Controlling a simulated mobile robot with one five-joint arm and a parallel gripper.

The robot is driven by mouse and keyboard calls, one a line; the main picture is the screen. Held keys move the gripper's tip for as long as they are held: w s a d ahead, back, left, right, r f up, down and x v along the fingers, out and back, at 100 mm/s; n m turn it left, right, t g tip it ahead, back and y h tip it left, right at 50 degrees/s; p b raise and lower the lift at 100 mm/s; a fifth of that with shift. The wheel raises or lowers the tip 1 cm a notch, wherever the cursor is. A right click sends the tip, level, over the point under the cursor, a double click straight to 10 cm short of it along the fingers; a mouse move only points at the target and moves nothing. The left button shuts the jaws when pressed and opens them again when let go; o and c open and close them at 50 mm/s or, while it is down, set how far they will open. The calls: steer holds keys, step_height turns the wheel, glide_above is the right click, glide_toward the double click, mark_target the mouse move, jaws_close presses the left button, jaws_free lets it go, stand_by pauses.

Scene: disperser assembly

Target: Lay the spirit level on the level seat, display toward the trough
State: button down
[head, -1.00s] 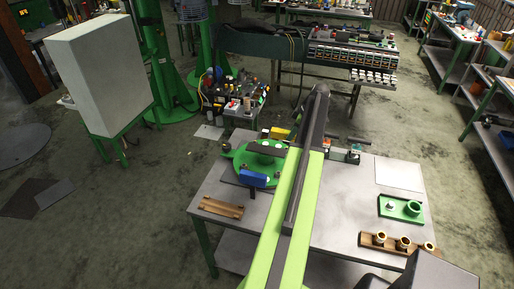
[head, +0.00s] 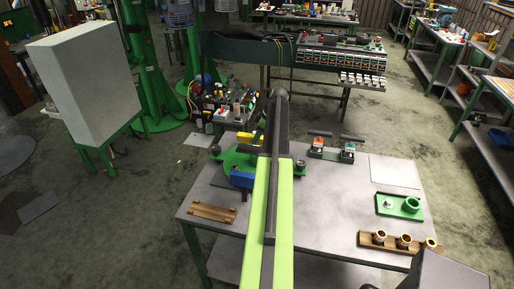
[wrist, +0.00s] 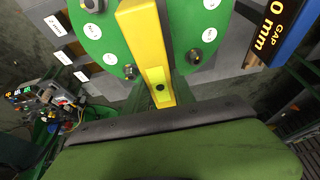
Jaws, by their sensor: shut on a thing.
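The spirit level seems to be the yellow bar (wrist: 150,50) in the wrist view, running from the top edge to the middle, with a recess and a dark round spot near its lower end. Its left end shows in the head view (head: 244,138), just left of my arm and over the green round plate (head: 232,163). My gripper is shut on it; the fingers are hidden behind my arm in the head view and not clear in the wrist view. The plate (wrist: 95,40) lies behind the bar. I cannot make out the level seat, the trough or which way the display faces.
A blue gauge marked GAP (wrist: 283,25) is close at the upper right; it stands at the plate's near side (head: 242,180). A wooden block (head: 212,213), a green tray (head: 385,207) and a rack of brass parts (head: 372,240) sit on the table. The table's middle right is clear.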

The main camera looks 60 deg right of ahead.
step_height(320, 180, down, 4)
steer(key=b, duration=0.4)
steer(key=shift+f, duration=0.15)
steer(key=shift+r, duration=0.25)
steer(key=shift+f, duration=0.15)
steer(key=c, duration=1.1)
jaws_free()
steer(key=shift+o, duration=0.2)
steer(key=p+v, duration=1)
steer(key=v, duration=0.1)
steer(key=shift+w+a+r+p, duration=0.1)
steer(key=shift+r+p, duration=0.2)
steer(key=shift+r, duration=0.1)
steer(key=shift+s+r+p, duration=0.3)
steer(key=shift+r+p, duration=0.05)
steer(key=shift+p, duration=0.05)
steer(key=shift+f, duration=0.1)
